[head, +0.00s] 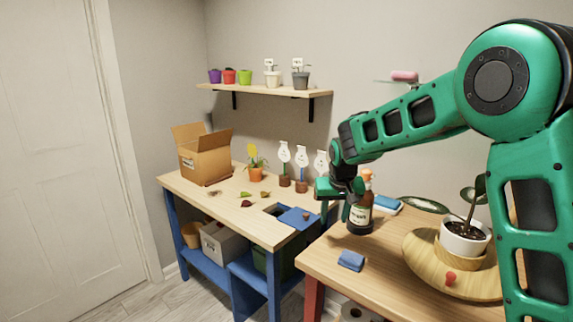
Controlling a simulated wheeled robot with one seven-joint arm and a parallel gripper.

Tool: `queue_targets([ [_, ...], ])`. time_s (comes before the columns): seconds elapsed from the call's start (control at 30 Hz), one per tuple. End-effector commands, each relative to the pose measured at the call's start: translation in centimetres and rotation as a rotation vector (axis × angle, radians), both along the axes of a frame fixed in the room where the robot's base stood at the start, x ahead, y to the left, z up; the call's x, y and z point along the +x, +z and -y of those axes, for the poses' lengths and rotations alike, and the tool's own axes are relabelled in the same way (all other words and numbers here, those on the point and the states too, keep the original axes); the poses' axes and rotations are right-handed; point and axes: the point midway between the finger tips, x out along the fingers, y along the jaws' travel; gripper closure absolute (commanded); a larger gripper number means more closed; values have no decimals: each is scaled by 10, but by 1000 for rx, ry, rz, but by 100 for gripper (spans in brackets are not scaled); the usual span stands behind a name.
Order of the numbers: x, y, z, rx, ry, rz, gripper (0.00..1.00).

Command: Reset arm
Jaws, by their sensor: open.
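My green arm reaches in from the right, and my gripper (335,212) hangs fingers down near the left edge of the right-hand table (387,262). It is open, and I see nothing held in it. A brown bottle (361,214) with an orange top and a pale label stands upright on that table, just right of the gripper. The gripper overlaps the bottle's left side in this view; I cannot tell whether they touch.
A potted plant (463,240) stands on a round wooden board (425,262) at right. A blue cloth (351,260) lies near the front. The left workbench (225,212) holds a cardboard box (205,158), a small orange pot (256,174) and label stakes. A shelf (265,90) with pots hangs above.

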Motion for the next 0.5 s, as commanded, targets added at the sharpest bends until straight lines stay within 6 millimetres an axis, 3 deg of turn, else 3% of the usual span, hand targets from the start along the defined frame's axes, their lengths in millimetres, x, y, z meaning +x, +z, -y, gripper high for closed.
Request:
queue_targets([
  [0.27,-49,23,79,-20,-96,-44,60],
  [0.37,-83,33,119,-25,-150,-72,60],
  [0.5,-149,45,178,-24,-241,-124,60],
])
